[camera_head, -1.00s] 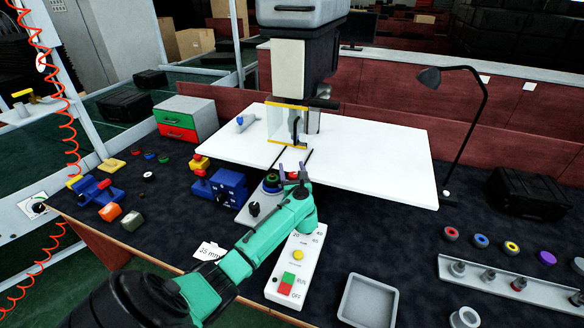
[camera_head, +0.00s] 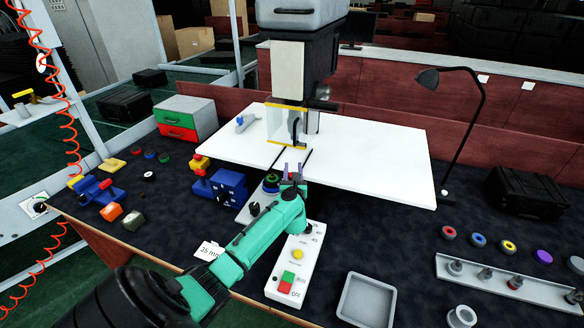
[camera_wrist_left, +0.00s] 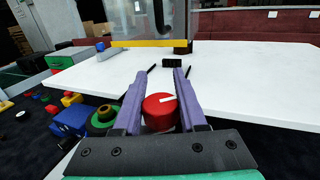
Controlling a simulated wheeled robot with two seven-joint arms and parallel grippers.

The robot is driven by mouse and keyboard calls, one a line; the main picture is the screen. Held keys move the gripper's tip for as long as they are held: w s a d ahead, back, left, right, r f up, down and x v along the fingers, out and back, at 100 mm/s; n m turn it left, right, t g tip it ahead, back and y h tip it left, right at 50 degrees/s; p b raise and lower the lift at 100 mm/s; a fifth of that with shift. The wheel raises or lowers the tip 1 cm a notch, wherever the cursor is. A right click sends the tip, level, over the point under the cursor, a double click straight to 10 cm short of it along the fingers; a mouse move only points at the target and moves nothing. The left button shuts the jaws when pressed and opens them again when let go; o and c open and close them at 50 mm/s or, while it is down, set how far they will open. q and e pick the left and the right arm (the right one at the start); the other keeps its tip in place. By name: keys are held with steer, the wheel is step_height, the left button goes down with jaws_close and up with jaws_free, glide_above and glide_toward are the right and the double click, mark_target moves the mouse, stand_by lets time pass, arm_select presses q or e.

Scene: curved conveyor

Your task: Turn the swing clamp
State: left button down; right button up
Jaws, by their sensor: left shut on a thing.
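A red round knob (camera_wrist_left: 157,112) with a white bar on top sits between the two purple fingers of my left gripper (camera_wrist_left: 160,98) in the wrist view. The gripper is shut on it, one finger on each side. In the head view my left gripper (camera_head: 292,172) reaches the front edge of the white table, and its fingers largely hide the knob. I cannot tell for sure that this knob is the swing clamp. A green and black round part (camera_wrist_left: 103,118) sits just left of the left finger. My right gripper is out of view.
A machine head with a clear yellow-edged guard (camera_head: 286,124) stands over the white table (camera_head: 375,165). A blue box (camera_head: 228,185) is left of my gripper. A white control panel (camera_head: 296,262) lies below my wrist, beside a grey tray (camera_head: 367,300). A lamp (camera_head: 470,130) stands right.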

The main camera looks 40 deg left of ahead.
arm_select(q)
steer(key=shift+w+d+f+m+t+h, duration=0.1)
steer(key=shift+d+m+t+h, duration=0.2)
steer(key=shift+m+t+h, duration=0.75)
steer(key=shift+w+d+r+m+t+h, duration=0.15)
steer(key=shift+d+m+t+h, duration=0.2)
steer(key=shift+m+h, duration=1.45)
steer(key=shift+w+d+f+m+t+h, duration=0.2)
steer(key=shift+m+t+h, duration=0.5)
steer(key=shift+h, duration=1.45)
steer(key=shift+s+d+h, duration=0.1)
steer(key=shift+d+h, duration=0.05)
steer(key=shift+h, duration=0.15)
steer(key=shift+c, duration=2.3)
jaws_free()
